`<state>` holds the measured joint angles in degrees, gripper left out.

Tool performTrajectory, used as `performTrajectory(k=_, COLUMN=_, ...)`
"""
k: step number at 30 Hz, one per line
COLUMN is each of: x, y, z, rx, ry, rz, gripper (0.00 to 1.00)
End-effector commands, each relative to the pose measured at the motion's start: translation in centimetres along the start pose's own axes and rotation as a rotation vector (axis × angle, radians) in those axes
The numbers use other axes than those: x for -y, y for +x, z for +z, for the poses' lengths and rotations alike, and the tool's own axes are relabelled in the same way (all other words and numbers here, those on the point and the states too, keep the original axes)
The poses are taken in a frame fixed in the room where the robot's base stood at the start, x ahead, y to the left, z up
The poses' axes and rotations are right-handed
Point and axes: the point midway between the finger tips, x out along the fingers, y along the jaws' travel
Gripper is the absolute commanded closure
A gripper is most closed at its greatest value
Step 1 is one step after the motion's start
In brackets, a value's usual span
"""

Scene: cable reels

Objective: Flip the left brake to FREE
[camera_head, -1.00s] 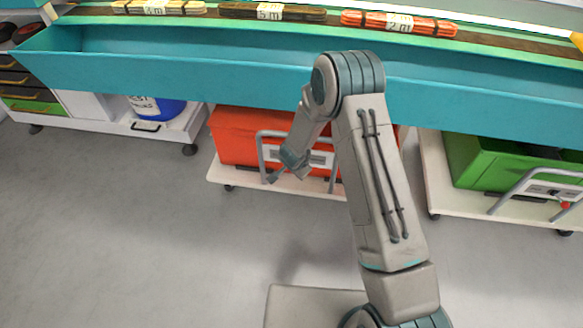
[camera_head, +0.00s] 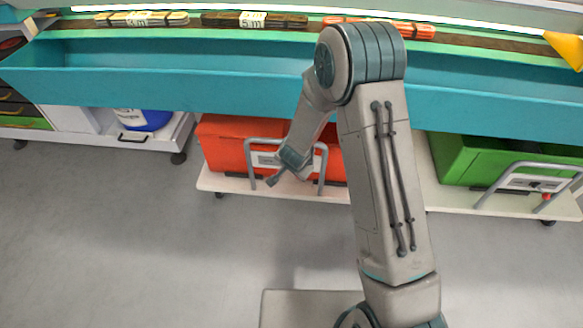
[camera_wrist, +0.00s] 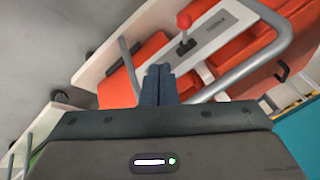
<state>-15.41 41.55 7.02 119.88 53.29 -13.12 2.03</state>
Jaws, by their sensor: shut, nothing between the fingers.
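A green unit (camera_head: 455,155) with its own bar and red-knobbed lever (camera_head: 545,198) stands to the right. The teal trough (camera_head: 200,75) runs across above both. A blue container (camera_head: 145,120) sits on a low white shelf at left. The grey floor in front is open.

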Motion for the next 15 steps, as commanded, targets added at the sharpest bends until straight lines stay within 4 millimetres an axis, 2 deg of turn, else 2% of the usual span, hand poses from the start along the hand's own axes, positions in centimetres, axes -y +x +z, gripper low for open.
performTrajectory(k=1, x=0.0, y=-1.1, z=-0.2, rx=0.0, ry=0.0, rz=0.0, gripper=1.0)
performTrajectory(k=6, x=-0.2, y=-2.7, z=-0.2, rx=0.001, ry=0.001, rz=0.001, gripper=1.0)
performTrajectory(k=15, x=-0.3, y=-2.9, z=-0.1, rx=0.002, ry=0.001, rz=0.002, gripper=1.0)
